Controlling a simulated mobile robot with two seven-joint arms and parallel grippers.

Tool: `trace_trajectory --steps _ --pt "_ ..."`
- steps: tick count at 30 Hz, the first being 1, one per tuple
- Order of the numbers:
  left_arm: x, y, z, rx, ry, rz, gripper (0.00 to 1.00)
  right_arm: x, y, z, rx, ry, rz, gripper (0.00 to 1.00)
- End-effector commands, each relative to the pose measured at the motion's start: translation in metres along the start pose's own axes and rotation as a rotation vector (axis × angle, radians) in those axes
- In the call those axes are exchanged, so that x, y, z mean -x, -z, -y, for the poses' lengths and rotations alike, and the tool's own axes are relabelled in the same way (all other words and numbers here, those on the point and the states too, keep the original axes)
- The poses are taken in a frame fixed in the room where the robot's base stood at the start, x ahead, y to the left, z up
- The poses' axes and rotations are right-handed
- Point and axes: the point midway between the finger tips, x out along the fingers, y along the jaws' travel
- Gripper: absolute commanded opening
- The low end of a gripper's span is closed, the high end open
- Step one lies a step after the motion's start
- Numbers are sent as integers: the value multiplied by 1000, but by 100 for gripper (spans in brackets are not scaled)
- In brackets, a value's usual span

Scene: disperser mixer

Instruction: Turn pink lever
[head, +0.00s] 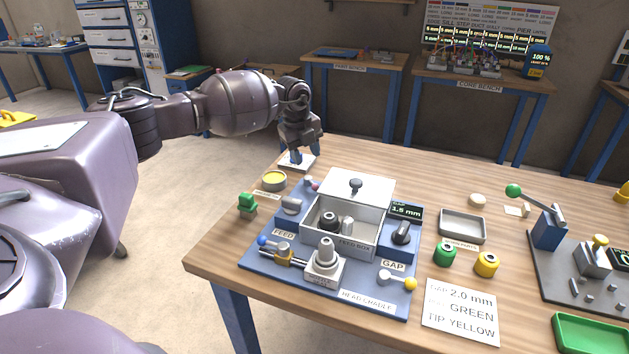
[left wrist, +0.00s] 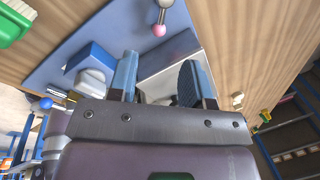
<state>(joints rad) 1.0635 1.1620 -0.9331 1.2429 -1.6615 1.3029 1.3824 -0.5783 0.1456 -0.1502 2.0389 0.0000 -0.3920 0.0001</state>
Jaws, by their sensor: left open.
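The pink lever (head: 313,184) is a short grey arm with a pink ball, at the back left corner of the blue machine base (head: 262,273). In the left wrist view the pink lever (left wrist: 159,29) shows at the top, beyond my fingertips and apart from them. My left gripper (head: 304,156) is above the far left edge of the table, behind the lever, with its fingers pointing down. In the left wrist view my left gripper (left wrist: 157,72) is open, and I see nothing held between its blue fingers. My right gripper is not in view.
A blue-ball lever (head: 263,241) and a yellow-ball lever (head: 410,284) are nearer the front.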

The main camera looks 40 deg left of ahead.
Motion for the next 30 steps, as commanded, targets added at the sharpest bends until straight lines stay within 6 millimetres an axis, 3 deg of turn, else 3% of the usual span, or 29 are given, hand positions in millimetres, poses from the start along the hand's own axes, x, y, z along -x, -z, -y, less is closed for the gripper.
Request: trace_trajectory --steps 9,15,21,30 --pt "-59 2 0 -1 -3 -6 45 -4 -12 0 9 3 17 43" --pt "-85 2 0 -2 -1 -6 45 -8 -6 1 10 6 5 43" --pt "-95 2 0 -2 2 -4 45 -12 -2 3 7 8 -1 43" --pt "-96 2 0 -3 3 -4 45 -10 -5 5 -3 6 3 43"
